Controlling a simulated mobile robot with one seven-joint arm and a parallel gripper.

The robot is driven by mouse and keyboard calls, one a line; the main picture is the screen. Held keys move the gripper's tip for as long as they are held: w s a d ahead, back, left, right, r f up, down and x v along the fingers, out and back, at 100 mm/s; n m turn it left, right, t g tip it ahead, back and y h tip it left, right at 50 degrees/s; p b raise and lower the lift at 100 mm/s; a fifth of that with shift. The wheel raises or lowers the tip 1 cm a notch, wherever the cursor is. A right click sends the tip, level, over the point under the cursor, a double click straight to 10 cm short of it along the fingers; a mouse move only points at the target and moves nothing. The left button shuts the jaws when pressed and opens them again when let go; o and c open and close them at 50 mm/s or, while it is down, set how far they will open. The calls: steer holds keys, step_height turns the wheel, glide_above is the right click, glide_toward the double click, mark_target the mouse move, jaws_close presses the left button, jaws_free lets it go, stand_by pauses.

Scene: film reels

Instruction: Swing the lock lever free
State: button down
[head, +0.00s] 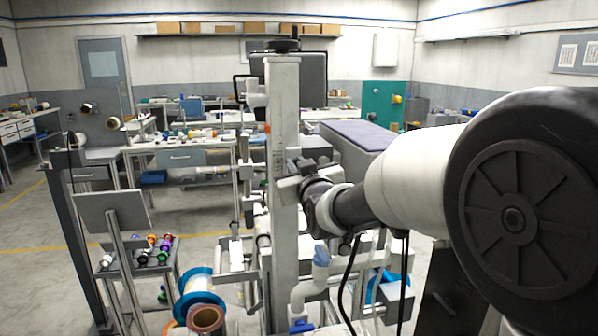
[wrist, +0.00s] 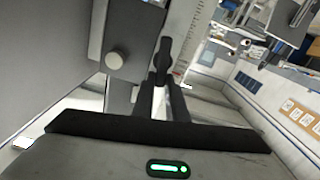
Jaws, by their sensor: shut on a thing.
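The lock lever (wrist: 164,55) is a small dark handle beside a pale post with a printed scale (wrist: 184,40) in the wrist view. My gripper (wrist: 163,85) is shut on the lever's near end, with one dark finger on each side of it. In the head view my gripper (head: 290,184) reaches in from the right against the tall pale column (head: 285,130). The lever cannot be made out there, and the column hides part of the contact.
A grey block with a round knob (wrist: 117,60) sits close left of the fingers in the wrist view. A dark monitor (head: 313,80) stands behind the column.

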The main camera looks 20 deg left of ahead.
steer(key=f+n+b, duration=0.1)
steer(key=n+b, duration=0.1)
steer(key=n, duration=0.3)
steer(key=a+n+b, duration=0.1)
steer(key=n, duration=0.4)
steer(key=s+a+f+n+b, duration=0.1)
steer(key=n+b, duration=0.1)
steer(key=n, duration=0.3)
steer(key=shift+s+f+n+b, duration=0.1)
steer(key=shift+f+n+b, duration=0.2)
steer(key=shift+f+b, duration=0.05)
steer(key=shift+n, duration=0.3)
steer(key=c, duration=1.8)
jaws_free()
steer(key=shift+o, duration=0.2)
